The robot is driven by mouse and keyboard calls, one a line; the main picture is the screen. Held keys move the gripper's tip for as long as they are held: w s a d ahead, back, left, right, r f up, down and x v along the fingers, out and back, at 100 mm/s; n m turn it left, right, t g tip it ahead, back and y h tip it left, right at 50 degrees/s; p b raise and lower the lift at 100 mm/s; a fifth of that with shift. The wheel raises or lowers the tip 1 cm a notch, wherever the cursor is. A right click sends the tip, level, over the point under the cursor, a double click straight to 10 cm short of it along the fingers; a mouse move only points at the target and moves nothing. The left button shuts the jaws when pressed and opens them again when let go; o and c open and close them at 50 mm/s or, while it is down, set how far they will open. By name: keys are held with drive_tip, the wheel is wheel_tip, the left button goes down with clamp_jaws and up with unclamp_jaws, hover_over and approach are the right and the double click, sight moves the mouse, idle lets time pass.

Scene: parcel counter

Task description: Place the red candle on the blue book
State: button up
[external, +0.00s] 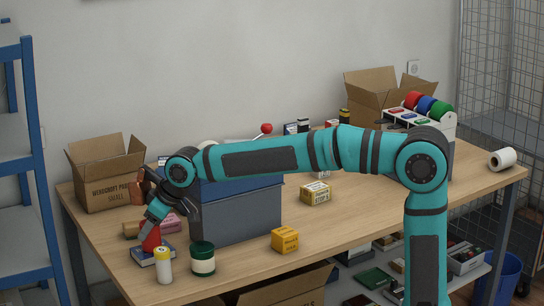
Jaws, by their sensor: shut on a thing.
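The red candle (150,239) is at the front left of the table, between the fingers of my gripper (154,218). My gripper points down and is shut on the candle, hiding its upper part. The blue book (143,258) lies flat on the table directly below the candle. The candle's lower end is at the book's top; I cannot tell whether it touches or hangs just above. A white bottle with a yellow cap (164,268) stands in front and hides part of the book.
A green jar (202,260) stands right of the bottle. A large grey-blue bin (243,212) is behind it, partly under my arm. A pink item (170,223) lies behind the candle. A cardboard box (100,185) is at the back left. A yellow box (285,240) sits near the front edge.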

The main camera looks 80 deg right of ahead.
drive_tip(key=shift+f, duration=0.1)
drive_tip(key=o, duration=1.1)
drive_tip(key=shift+c, duration=0.2)
drive_tip(key=v, duration=1.2)
